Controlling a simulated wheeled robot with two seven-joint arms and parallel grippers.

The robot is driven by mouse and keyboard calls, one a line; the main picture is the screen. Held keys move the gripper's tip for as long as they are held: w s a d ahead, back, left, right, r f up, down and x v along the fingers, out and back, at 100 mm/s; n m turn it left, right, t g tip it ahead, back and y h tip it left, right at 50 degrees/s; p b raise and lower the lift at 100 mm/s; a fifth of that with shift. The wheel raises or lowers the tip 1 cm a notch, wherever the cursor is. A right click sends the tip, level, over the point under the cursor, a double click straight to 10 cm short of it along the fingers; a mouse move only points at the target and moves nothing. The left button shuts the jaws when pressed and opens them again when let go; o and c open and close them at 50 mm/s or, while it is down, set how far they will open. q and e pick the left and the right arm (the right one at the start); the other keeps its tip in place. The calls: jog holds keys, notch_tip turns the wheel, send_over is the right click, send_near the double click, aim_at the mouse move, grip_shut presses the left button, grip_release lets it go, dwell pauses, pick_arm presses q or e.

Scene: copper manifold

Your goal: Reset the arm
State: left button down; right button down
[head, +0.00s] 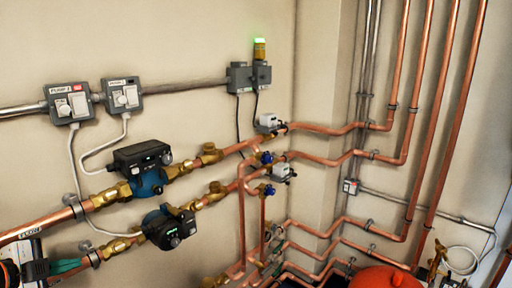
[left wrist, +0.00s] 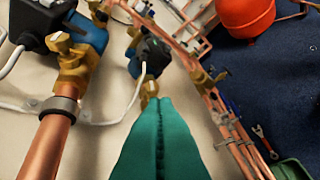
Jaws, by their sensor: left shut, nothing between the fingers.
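My left gripper (head: 78,263) shows at the lower left of the head view, with teal fingers pointing right. In the left wrist view its fingertips (left wrist: 160,100) are pressed together with nothing between them. The gripper is near the lower copper pipe and the lower pump (head: 168,228), and I see no clear contact with either. The upper pump (head: 143,170) is blue and black and sits on the copper pipe above. My right gripper is in neither view.
Two grey switch boxes (head: 68,103) hang on the wall, with white cables running down to the pumps. A red vessel (head: 383,278) stands at the bottom right. Several vertical copper pipes (head: 449,120) line the right side. In the left wrist view a wrench (left wrist: 265,140) lies on the dark blue floor.

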pick_arm(q)
jog(key=s+d+f+n+g+y, duration=0.1)
jog(key=s+d+f+n+g, duration=0.25)
jog(key=f, duration=0.65)
jog(key=s+d+f+n+g+y, duration=0.1)
jog(key=s+d+f+n, duration=0.2)
jog(key=s+d+f, duration=0.5)
jog(key=s+d+f+n+g+y, duration=0.1)
jog(key=s+d+f+n+g, duration=0.1)
jog(key=s+d+f+n, duration=0.3)
jog(key=s+d+f+n+g+y, duration=0.1)
jog(key=s+f+n+g, duration=0.15)
jog(key=s, duration=0.35)
notch_tip(320, 180, down, 25)
jog(key=m, duration=0.1)
jog(key=s+a+f, duration=0.2)
jog(key=s+f, duration=0.6)
jog(key=f, duration=0.1)
jog(key=s+a+f+g, duration=0.1)
jog(key=s+f, duration=0.8)
jog(key=shift+s+a, duration=0.3)
jog(key=shift+a, duration=0.05)
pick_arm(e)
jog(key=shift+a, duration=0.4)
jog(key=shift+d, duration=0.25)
